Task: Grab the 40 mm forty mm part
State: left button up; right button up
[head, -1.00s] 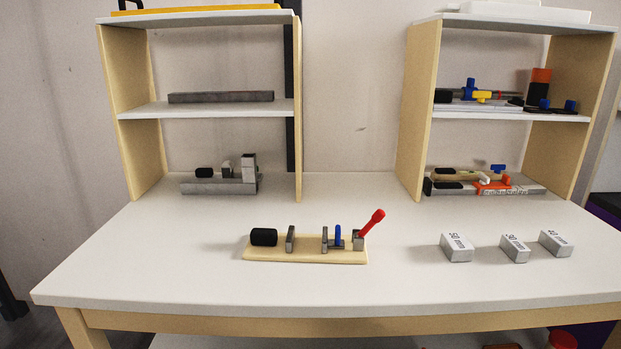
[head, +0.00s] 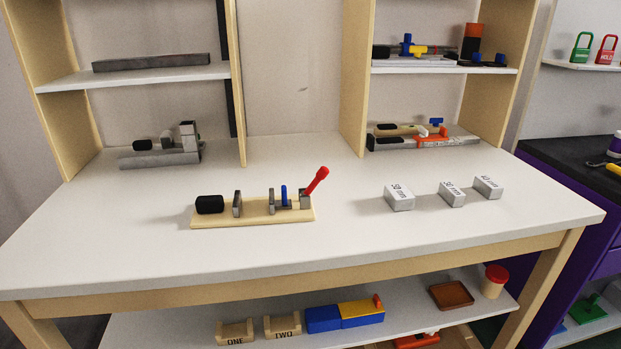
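Three grey metal blocks with printed labels stand on the right part of the white tabletop. The rightmost block, labelled 40 mm (head: 488,188), is the farthest back of the three. The middle block (head: 452,196) has a label that is hard to read now. The left block (head: 399,200) reads 50 mm and is the largest looking. Small gaps separate the blocks. Neither of my grippers is in the head view.
A wooden clamp fixture with a red handle (head: 253,214) sits mid-table, left of the blocks. Shelf units stand at the back left and right. A lower shelf (head: 410,310) holds several items. A purple bench (head: 575,215) stands at the right.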

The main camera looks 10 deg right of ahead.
aim_at(488, 188)
jog(key=z, duration=3.15)
jog(key=i, duration=1.1)
jog(key=u, duration=3.35)
